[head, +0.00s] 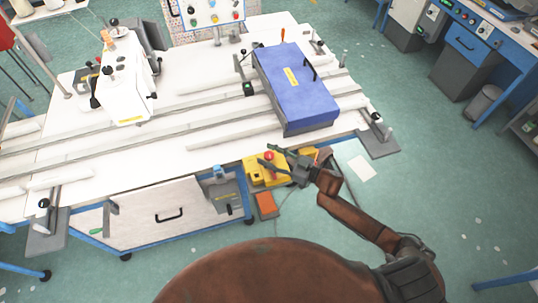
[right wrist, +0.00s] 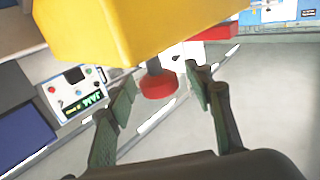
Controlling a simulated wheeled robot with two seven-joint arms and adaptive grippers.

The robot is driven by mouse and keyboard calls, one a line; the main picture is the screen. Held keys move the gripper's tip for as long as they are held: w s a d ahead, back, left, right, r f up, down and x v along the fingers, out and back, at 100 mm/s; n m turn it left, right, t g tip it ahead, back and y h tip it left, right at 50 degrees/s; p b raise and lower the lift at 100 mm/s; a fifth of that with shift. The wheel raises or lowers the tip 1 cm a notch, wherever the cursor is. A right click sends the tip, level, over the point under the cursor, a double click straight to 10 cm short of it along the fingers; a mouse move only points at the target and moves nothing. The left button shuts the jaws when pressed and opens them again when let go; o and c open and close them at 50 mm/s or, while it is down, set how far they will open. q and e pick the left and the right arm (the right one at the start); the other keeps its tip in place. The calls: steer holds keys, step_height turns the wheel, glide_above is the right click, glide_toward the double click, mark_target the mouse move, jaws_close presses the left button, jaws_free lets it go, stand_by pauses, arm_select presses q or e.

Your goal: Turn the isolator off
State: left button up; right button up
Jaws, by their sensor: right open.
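The isolator is a yellow box (head: 256,176) with a red knob (head: 268,155), at the front edge of the white table in the head view. In the right wrist view the yellow box (right wrist: 130,30) fills the top, and the red knob (right wrist: 158,86) stands out from it on a short dark stem. My right gripper (head: 271,158) is open at the isolator. In the right wrist view its two fingers (right wrist: 160,88) lie on either side of the knob, with gaps visible; contact is not visible. My left gripper is not in view.
A blue case (head: 295,92) lies on the white table (head: 190,160) above the isolator. A white sewing machine (head: 125,85) stands on the left of the table. An orange block (head: 265,204) is below the isolator. The floor (head: 440,190) to the right is open.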

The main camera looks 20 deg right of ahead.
steer(key=shift+c, duration=0.3)
jaws_close()
stand_by(0.3)
